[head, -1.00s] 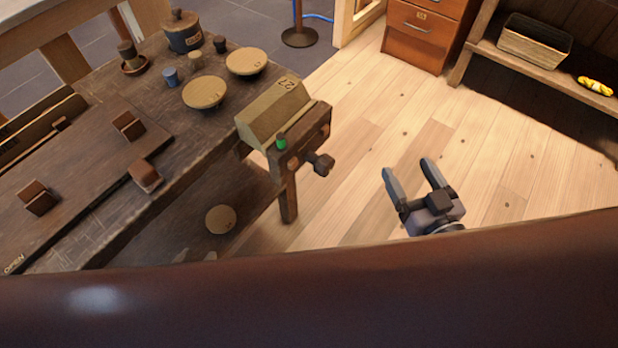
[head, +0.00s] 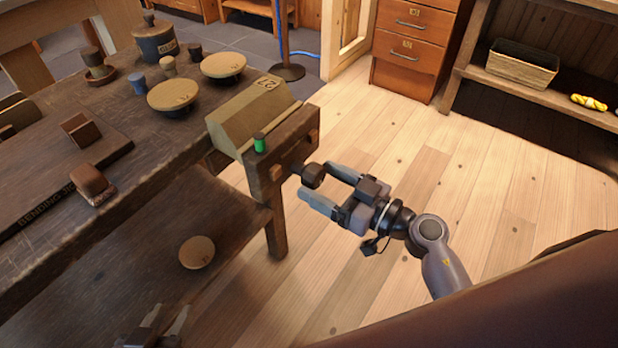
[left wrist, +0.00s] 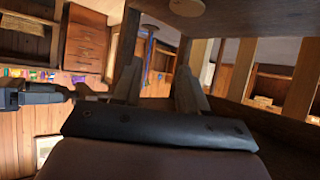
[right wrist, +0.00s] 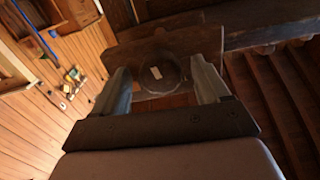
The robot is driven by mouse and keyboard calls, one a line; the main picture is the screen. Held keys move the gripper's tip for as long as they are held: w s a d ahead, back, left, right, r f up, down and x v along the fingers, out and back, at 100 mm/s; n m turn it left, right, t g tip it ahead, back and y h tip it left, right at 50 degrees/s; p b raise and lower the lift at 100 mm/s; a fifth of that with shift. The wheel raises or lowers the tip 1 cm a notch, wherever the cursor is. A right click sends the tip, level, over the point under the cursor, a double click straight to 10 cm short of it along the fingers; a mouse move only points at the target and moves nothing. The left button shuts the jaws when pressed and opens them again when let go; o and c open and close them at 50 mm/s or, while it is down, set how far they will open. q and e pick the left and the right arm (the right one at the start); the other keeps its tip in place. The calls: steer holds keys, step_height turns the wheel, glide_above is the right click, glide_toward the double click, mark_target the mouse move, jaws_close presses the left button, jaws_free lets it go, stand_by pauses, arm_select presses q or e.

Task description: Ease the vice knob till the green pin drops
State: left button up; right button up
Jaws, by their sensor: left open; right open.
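The green pin (head: 260,142) stands upright in the top of the dark wooden vice jaw (head: 285,150) at the bench's end. The dark vice knob (head: 312,174) sticks out from the jaw's outer face. My right gripper (head: 318,181) is open, with its fingers on either side of the knob. In the right wrist view the round knob (right wrist: 158,76) sits between the fingers; I cannot tell if they touch it. My left gripper (head: 167,318) is open and empty low at the bottom edge, and its fingers also show in the left wrist view (left wrist: 160,82).
A pale block (head: 245,115) marked 27 lies behind the jaw. Two round discs (head: 173,95), a lidded pot (head: 155,42) and small spools stand on the bench. A lower shelf (head: 130,235) lies beneath. The floor to the right is clear.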

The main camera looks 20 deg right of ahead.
mark_target(320, 181)
steer(key=shift+b+x, duration=0.35)
steer(key=shift+x, duration=1.35)
arm_select(q)
steer(key=shift+w+d+r, duration=0.1)
steer(key=shift+d, duration=0.2)
arm_select(e)
steer(key=c, duration=1)
steer(key=shift+o, duration=0.2)
arm_select(q)
steer(key=shift+r, duration=0.15)
steer(key=shift+a+p, duration=0.2)
steer(key=shift+p, duration=0.15)
arm_select(e)
steer(key=shift+n, duration=0.3)
arm_select(q)
steer(key=shift+a+r+p, duration=0.1)
steer(key=shift+a+p, duration=0.1)
steer(key=shift+p, duration=0.25)
arm_select(e)
steer(key=shift+n, duration=0.4)
